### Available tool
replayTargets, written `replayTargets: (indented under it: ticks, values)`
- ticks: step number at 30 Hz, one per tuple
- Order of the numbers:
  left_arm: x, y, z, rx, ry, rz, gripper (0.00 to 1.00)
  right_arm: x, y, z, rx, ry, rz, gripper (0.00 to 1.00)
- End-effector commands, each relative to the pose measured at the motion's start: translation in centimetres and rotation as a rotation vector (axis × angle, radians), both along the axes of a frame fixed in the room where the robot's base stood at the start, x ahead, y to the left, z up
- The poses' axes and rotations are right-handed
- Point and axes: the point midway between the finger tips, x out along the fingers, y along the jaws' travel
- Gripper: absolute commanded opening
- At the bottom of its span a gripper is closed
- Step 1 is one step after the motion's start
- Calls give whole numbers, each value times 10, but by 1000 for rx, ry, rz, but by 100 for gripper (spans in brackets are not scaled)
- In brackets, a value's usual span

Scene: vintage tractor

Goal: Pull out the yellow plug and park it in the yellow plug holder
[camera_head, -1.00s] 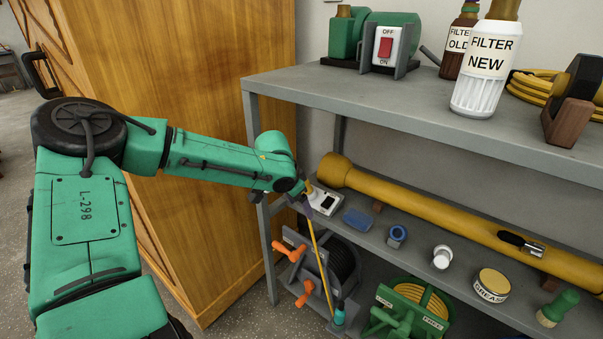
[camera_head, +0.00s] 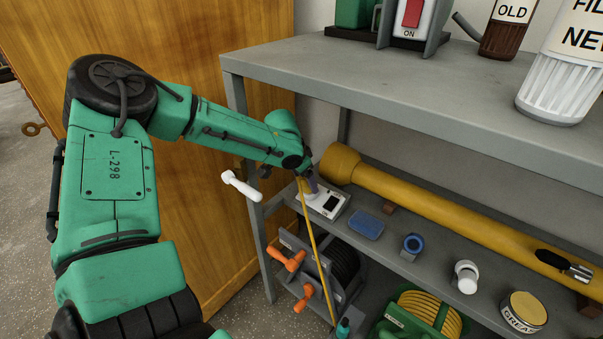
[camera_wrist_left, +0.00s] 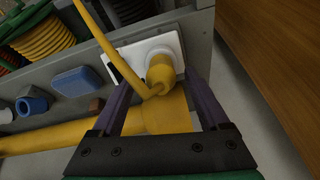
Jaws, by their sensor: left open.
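The yellow plug (camera_wrist_left: 160,72) sits in a white socket plate (camera_wrist_left: 148,50) on the lower shelf in the left wrist view. Its yellow cord (camera_wrist_left: 97,38) leads up and left there. In the head view the cord (camera_head: 317,255) hangs down past the shelf edge, and the socket plate (camera_head: 331,205) shows beside the gripper. My left gripper (camera_head: 309,187) is open, with its purple fingers on either side of the plug in the left wrist view (camera_wrist_left: 160,88). Contact with the plug cannot be told. The right gripper is not in view. I cannot make out a yellow plug holder.
A long yellow tube (camera_head: 440,208) lies along the lower shelf behind a blue block (camera_head: 367,225), a blue ring (camera_head: 412,244) and a white fitting (camera_head: 466,276). A white peg (camera_head: 241,186) shows near the shelf's left post. A wooden cabinet (camera_head: 200,235) is at left.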

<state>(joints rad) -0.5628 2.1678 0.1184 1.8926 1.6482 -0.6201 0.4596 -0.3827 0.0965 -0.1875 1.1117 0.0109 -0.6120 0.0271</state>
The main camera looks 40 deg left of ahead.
Motion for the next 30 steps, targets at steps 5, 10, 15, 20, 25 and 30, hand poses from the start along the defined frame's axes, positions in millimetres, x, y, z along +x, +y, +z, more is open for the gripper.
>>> replayTargets:
  ticks: [5, 10, 15, 20, 25, 30]
  values:
    - [9, 1, -23, 1, 1, 0, 78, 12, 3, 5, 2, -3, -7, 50]
    - [11, 0, -24, -1, -2, -1, 78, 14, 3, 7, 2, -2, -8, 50]
    - [11, 1, -24, -1, -1, 0, 47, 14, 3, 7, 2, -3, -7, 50]
    - [10, 1, -24, -1, -1, 0, 0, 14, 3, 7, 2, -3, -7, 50]
    - [10, 1, -24, -1, -1, 0, 0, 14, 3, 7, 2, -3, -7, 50]
    - [10, 1, -22, -1, -1, 0, 0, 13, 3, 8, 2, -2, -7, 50]
